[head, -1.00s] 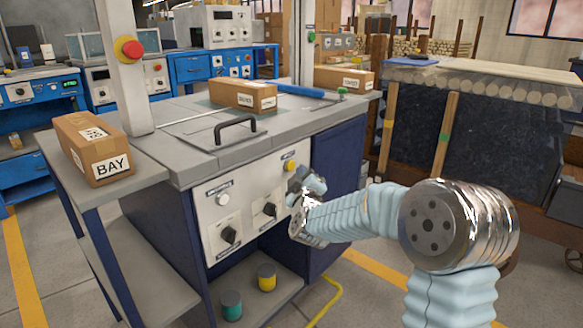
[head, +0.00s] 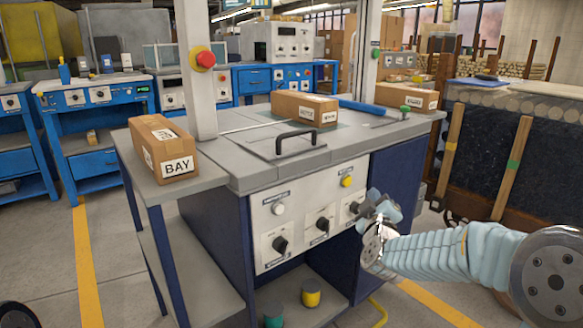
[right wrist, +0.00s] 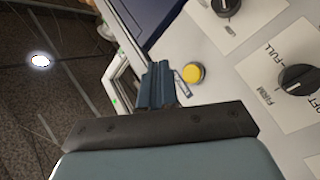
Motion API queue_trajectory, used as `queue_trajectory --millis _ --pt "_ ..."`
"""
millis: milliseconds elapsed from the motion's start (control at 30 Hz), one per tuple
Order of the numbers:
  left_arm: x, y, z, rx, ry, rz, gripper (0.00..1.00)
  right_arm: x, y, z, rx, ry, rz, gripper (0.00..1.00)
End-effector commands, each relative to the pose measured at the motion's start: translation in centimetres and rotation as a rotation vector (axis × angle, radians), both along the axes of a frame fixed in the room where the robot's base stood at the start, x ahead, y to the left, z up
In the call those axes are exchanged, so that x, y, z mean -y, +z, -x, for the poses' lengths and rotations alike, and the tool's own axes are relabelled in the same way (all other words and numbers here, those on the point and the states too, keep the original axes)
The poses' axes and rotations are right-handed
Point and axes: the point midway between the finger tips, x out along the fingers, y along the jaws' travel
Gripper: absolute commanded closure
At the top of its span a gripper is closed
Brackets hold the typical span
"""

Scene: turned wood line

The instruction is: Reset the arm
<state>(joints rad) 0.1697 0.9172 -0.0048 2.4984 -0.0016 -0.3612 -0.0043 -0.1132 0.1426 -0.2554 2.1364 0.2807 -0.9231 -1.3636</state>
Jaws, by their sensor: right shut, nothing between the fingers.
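My right gripper (head: 378,208) is in front of the workstation's control panel (head: 297,229), at the panel's right side. It is shut and holds nothing. In the right wrist view its blue fingers (right wrist: 157,84) are together, with a yellow button (right wrist: 193,74) just to their right and a black knob (right wrist: 298,80) farther right. In the head view the yellow button (head: 347,181) is above and left of the gripper, and a black knob (head: 355,207) is close to the gripper's left. I cannot tell whether the gripper touches the panel. My left gripper is not in view.
The workstation's grey top (head: 245,172) has a black handle (head: 296,142). Cardboard boxes stand at the left (head: 162,148), back (head: 304,109) and right (head: 406,97). A red stop button (head: 205,59) is on the post. Teal and yellow pots (head: 310,293) sit on the lower shelf.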

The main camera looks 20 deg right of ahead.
Motion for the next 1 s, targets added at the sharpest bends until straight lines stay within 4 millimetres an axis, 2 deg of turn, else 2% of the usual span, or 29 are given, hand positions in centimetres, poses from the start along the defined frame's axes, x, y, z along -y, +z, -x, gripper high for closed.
queue_trajectory --millis 67,167,267,367,400,433,500,567,600,667,700,800,900,1000 --pt "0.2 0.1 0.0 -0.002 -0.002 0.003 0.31 -0.2 -0.3 -0.1 -0.007 0.005 -0.006 1.0" --pt "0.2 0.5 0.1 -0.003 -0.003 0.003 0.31 -1.5 -3.0 -0.7 -0.058 0.045 -0.062 1.0" --pt "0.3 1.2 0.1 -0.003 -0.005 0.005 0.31 -4.3 -8.6 -1.2 -0.166 0.115 -0.184 1.0" --pt "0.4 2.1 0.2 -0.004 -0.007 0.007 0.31 -8.1 -16.3 -0.3 -0.326 0.176 -0.369 1.0" --pt "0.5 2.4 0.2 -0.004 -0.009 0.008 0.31 -9.5 -19.4 0.6 -0.396 0.19 -0.451 1.0" --pt "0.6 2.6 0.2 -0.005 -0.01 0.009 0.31 -10.7 -21.6 1.4 -0.449 0.197 -0.512 1.0" --pt "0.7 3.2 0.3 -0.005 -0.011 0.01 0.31 -13.3 -26.7 4.0 -0.58 0.196 -0.659 1.0" --pt "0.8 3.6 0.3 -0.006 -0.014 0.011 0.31 -15.5 -30.7 6.9 -0.695 0.176 -0.786 1.0" --pt "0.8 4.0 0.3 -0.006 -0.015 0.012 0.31 -17.0 -33.0 9.1 -0.773 0.154 -0.869 1.0" --pt "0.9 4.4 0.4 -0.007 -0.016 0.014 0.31 -19.1 -36.1 12.6 -0.888 0.108 -0.989 1.0" --pt "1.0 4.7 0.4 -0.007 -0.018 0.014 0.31 -20.4 -37.7 15.1 -0.96 0.071 -1.062 1.0" --pt "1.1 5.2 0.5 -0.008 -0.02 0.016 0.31 -23.0 -40.5 20.7 -1.118 -0.032 -1.212 1.0" --pt "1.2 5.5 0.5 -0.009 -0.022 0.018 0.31 -24.8 -41.9 25.0 -1.229 -0.123 -1.311 1.0" --pt "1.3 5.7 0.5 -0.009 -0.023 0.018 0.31 -25.8 -42.4 27.4 -1.29 -0.184 -1.364 1.0"
